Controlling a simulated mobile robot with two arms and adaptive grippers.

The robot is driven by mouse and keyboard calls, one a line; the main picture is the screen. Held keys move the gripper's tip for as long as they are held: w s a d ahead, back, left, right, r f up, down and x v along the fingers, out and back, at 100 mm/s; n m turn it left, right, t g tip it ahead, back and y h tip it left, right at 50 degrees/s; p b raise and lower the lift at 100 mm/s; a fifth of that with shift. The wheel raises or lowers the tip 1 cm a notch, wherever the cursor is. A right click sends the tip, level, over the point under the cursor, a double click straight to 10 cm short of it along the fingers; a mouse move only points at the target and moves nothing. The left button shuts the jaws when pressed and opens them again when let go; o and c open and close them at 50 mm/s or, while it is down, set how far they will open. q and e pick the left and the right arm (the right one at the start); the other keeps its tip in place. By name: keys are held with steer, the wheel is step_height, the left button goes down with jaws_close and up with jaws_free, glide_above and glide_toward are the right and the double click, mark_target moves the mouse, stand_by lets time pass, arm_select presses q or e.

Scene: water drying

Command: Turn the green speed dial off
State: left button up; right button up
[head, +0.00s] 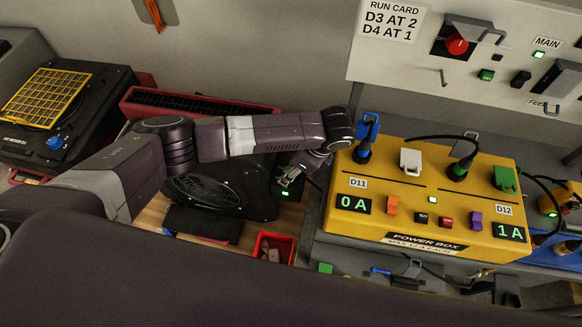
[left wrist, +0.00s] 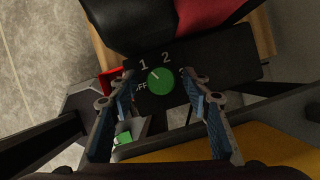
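The green speed dial (left wrist: 160,82) is a round knob on a black panel in the left wrist view. Its white mark points up-left, toward the "1"; "OFF" is at its left, partly hidden by a finger, and "2" is above. My left gripper (left wrist: 162,98) is open, with one finger on each side of the dial in the picture. I cannot tell whether the fingers touch it. In the head view my left gripper (head: 291,178) is at the black blower unit (head: 220,197), left of the yellow power box. My right gripper is not in view.
The yellow power box (head: 340,222) stands close to the right of my left gripper, with plugs and cables on top. A small red bin (head: 262,246) is below the gripper in the picture. Another black air mover (head: 105,105) with a yellow grille stands at the far left.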

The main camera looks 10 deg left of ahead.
arm_select(q)
steer(key=c, duration=1.1)
steer(key=shift+w+d+r+n+g+p, duration=0.1)
steer(key=shift+n+g+p, duration=0.3)
steer(key=shift+n+p, duration=0.45)
steer(key=n+g, duration=0.1)
steer(key=n, duration=0.2)
steer(key=shift+p, duration=0.35)
steer(key=n+g, duration=0.1)
steer(key=n, duration=0.2)
steer(key=shift+w+n+p, duration=0.15)
steer(key=shift+n+p, duration=0.1)
steer(key=shift+p, duration=0.1)
steer(key=shift+w+n+g+h, duration=0.15)
steer(key=shift+n+g+h, duration=0.55)
steer(key=shift+n, duration=1.1)
